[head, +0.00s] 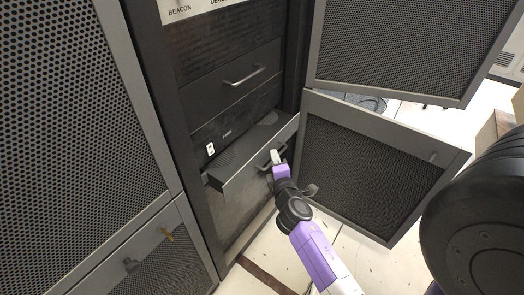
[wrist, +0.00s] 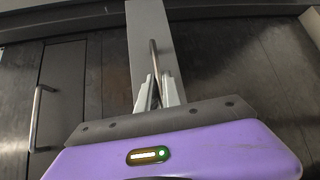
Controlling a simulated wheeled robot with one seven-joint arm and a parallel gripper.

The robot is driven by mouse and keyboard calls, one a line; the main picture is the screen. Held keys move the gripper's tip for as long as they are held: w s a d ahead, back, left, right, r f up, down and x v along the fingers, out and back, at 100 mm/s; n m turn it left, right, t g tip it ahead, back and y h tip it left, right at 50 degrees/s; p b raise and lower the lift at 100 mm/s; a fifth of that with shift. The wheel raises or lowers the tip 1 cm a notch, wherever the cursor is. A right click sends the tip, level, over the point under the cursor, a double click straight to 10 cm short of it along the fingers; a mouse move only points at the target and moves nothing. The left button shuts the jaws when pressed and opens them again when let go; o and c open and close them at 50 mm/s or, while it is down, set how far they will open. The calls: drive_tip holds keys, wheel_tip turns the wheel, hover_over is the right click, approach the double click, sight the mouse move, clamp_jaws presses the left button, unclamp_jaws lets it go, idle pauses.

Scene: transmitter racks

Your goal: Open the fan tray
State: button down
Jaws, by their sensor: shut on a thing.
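The fan tray (head: 243,150) is a dark drawer that stands partly out of the rack, with its top surface showing in the head view. Its grey front panel (wrist: 146,35) also shows in the wrist view. A bar handle (wrist: 153,58) is fixed to that panel. My gripper (head: 277,157) is at the tray's front, shut on this handle. In the wrist view my gripper's pale fingers (wrist: 158,90) close around the near part of the bar. In the head view my gripper partly hides the handle.
A closed drawer with a bar handle (head: 245,77) is above the tray. A small white switch (head: 210,149) is on the panel between them. Mesh doors (head: 370,170) stand open at the right, near my arm. Another mesh door (head: 75,120) is at the left. Floor shows below.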

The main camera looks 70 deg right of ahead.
drive_tip(key=s+a, duration=0.2)
drive_tip(key=s, duration=0.5)
drive_tip(key=shift+s, duration=0.35)
drive_tip(key=c, duration=1.8)
unclamp_jaws()
drive_tip(key=b+v, duration=0.2)
drive_tip(key=v, duration=0.5)
drive_tip(key=shift+s+a, duration=0.2)
drive_tip(key=shift+a, duration=0.15)
